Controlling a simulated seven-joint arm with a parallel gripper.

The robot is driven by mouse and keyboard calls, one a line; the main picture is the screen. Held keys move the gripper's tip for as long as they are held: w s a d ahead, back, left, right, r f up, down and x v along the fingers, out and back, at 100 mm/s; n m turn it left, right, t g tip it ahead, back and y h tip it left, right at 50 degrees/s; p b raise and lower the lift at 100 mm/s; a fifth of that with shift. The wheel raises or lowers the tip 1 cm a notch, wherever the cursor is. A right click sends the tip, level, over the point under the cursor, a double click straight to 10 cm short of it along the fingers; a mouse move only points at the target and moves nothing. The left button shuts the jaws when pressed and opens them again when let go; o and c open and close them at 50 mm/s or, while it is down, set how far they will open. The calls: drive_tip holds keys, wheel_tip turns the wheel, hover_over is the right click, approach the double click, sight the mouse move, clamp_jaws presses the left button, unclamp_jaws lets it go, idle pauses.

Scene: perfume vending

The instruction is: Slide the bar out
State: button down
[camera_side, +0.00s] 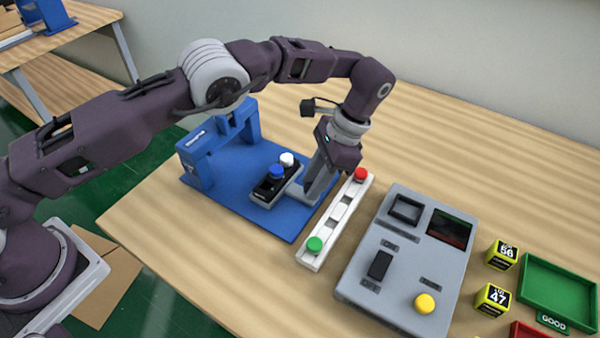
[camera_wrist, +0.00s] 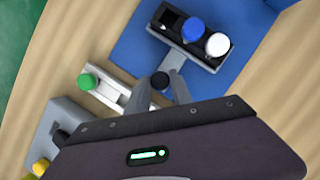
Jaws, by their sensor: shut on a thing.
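A grey bar (camera_wrist: 183,57) runs along the near edge of a black holder, with a stem reaching toward my gripper. In the side view the grey bar (camera_side: 293,186) lies on the blue base beside the holder. My gripper (camera_side: 309,192) points down at the stem end. In the wrist view my gripper (camera_wrist: 161,84) is shut around a dark round knob (camera_wrist: 160,80) there. The fingers partly hide the knob and stem. The black holder (camera_side: 264,192) carries a blue-capped bottle (camera_side: 276,171) and a white-capped bottle (camera_side: 287,159), both upright.
A blue station (camera_side: 215,200) with an arch stands behind the holder. A white strip (camera_side: 328,230) with green and red buttons lies close to the right of my gripper. Farther right are a grey console (camera_side: 385,290), yellow-black cubes (camera_side: 502,254) and a green tray (camera_side: 530,265).

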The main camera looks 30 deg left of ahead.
drive_tip(key=shift+d, duration=0.35)
drive_tip(key=shift+d, duration=0.1)
drive_tip(key=c, duration=1.1)
unclamp_jaws()
drive_tip(key=shift+c, duration=0.2)
wheel_tip(320, 180, up, 10)
